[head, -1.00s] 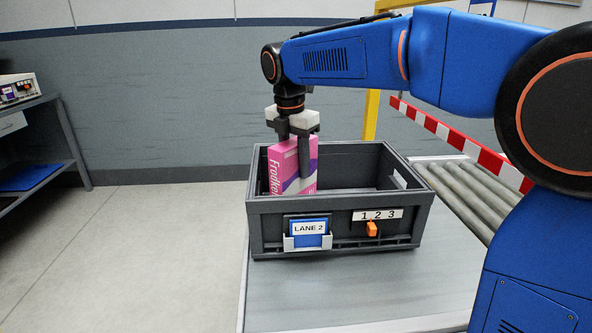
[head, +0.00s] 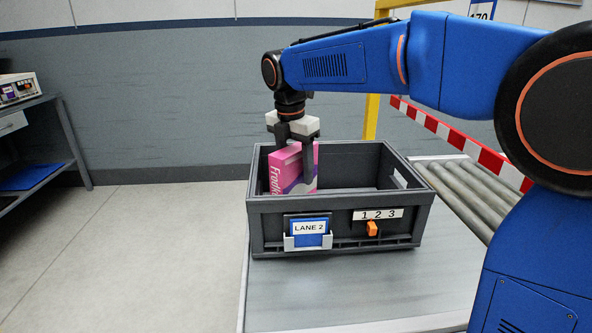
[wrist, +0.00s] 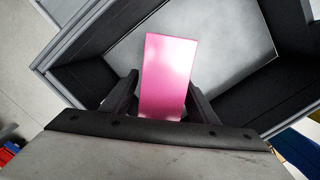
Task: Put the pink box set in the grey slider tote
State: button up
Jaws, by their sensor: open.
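The pink box (head: 284,172) with white and purple markings stands upright, slightly tilted in the picture, inside the left part of the grey tote (head: 275,229). Its lower part is hidden behind the tote's front wall. My gripper (head: 297,166) points down into the tote with its fingers on either side of the box, open. In the wrist view the box's pink face (wrist: 164,75) shows between the two fingers. The tote carries a LANE 2 card, a 1 2 3 strip and an orange slider (head: 372,229) below the strip.
The tote stands on a grey table (head: 330,290). A roller conveyor (head: 468,195) and a red-and-white barrier (head: 455,140) are to its right. A shelf (head: 35,150) stands at the far left. The right part of the tote looks empty.

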jog(key=r, duration=0.8)
jog(key=s+a+r, duration=0.1)
jog(key=r, duration=0.2)
jog(key=shift+r, duration=0.4)
